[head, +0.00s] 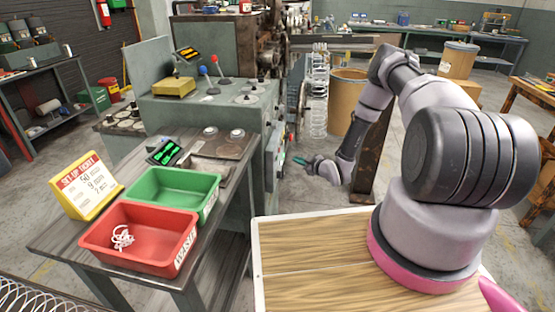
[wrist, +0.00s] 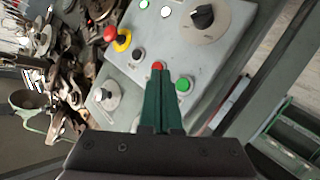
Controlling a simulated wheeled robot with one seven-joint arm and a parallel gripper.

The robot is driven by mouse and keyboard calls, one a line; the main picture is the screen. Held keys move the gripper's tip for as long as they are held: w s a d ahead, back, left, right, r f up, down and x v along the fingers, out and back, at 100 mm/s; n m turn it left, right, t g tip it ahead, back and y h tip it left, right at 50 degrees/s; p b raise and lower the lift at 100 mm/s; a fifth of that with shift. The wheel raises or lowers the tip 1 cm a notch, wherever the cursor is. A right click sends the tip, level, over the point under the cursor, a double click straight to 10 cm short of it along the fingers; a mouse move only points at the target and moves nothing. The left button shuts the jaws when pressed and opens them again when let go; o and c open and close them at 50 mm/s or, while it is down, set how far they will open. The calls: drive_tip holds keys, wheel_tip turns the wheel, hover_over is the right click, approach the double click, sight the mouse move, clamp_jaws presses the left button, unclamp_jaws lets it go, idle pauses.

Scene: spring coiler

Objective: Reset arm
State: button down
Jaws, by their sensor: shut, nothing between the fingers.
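My gripper (head: 299,160) is at the end of my arm, in front of the right side of the machine in the head view. In the wrist view, my gripper (wrist: 158,75) has its two green fingers together with nothing between them. Behind the fingertips is the machine's control panel (wrist: 185,30). It has a red button (wrist: 159,65) right at the tips, a green button (wrist: 183,85) beside them, a red-and-yellow stop button (wrist: 117,38) and black knobs. I cannot tell whether the fingertips touch the panel.
A red bin (head: 140,255) with a white coiled piece in it and an empty green bin (head: 180,180) sit on the left bench. A yellow set-up sign (head: 85,187) stands beside them. A wooden-topped surface (head: 310,255) is below my arm. A tall wire coil (head: 319,90) stands behind.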

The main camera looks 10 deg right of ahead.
drive_tip(key=w+d+r+m+g+h, duration=0.1)
drive_tip(key=w+d+r+h, duration=0.15)
drive_tip(key=r, duration=0.85)
drive_tip(key=w+d+r+m+g+h, duration=0.1)
drive_tip(key=w+d+r, duration=0.2)
drive_tip(key=r, duration=0.7)
drive_tip(key=s+d+r+m+g+h, duration=0.15)
drive_tip(key=s+r, duration=0.25)
drive_tip(key=r, duration=0.6)
drive_tip(key=s+d+r+m+t+h, duration=0.1)
drive_tip(key=s+d+r+m, duration=0.15)
drive_tip(key=r, duration=0.75)
drive_tip(key=s+a+r+m+g+h, duration=0.1)
drive_tip(key=s+r+m, duration=0.2)
drive_tip(key=s+r, duration=0.45)
drive_tip(key=s+r+m+g, duration=0.15)
drive_tip(key=s+r, duration=0.35)
drive_tip(key=s, duration=0.5)
drive_tip(key=s+a+r+m+y, duration=0.1)
drive_tip(key=s+a+r+m, duration=0.1)
drive_tip(key=s, duration=0.8)
drive_tip(key=s+a+r+m+y, duration=0.1)
drive_tip(key=s+a+r+m, duration=0.1)
drive_tip(key=s, duration=0.8)
drive_tip(key=shift+a+m+g, duration=0.25)
drive_tip(key=shift+m+g, duration=0.15)
drive_tip(key=shift+m, duration=0.05)
